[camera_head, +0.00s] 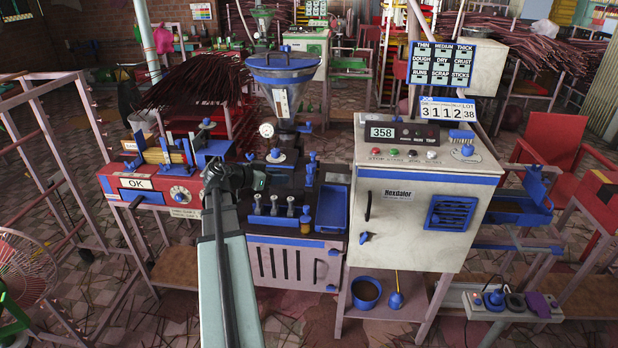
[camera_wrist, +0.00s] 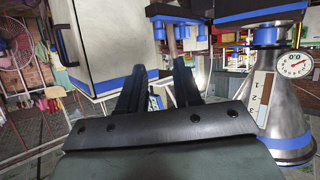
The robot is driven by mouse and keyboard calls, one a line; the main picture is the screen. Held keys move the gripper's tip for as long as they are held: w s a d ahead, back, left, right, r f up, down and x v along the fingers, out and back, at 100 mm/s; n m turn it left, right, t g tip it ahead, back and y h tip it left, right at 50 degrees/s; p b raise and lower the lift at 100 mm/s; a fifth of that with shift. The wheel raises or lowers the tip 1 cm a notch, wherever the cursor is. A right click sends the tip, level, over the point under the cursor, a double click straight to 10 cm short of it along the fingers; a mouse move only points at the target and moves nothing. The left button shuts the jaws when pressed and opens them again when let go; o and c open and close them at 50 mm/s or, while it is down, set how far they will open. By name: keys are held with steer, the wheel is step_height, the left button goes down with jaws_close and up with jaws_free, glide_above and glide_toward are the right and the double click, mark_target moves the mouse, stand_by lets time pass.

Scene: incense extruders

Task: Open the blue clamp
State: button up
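My gripper (camera_head: 243,176) is over the left part of the extruder bench in the head view, between the red box and the blue-fitted bench top. In the wrist view its two dark fingers (camera_wrist: 160,78) stand apart with nothing between them. Several blue fittings are near it: a blue lever part (camera_head: 311,172) to its right, a blue knob (camera_head: 275,156) just above right, and a blue handle (camera_head: 305,127) beside the hopper neck. I cannot tell for sure which is the blue clamp, or whether it is open or shut. My gripper touches none of them visibly.
A metal hopper (camera_head: 284,92) with a blue rim and a dial gauge (camera_head: 267,130) rises behind my gripper. A red box (camera_head: 152,189) marked OK stands left. A blue tray (camera_head: 332,208) and white control cabinet (camera_head: 412,213) are right. Small metal cylinders (camera_head: 274,206) stand in front.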

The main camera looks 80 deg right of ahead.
mark_target(307, 177)
steer(key=shift+m, duration=0.4)
steer(key=x, duration=1.3)
steer(key=shift+s+d+f, duration=0.25)
steer(key=shift+c, duration=0.4)
jaws_close()
steer(key=shift+a, duration=0.1)
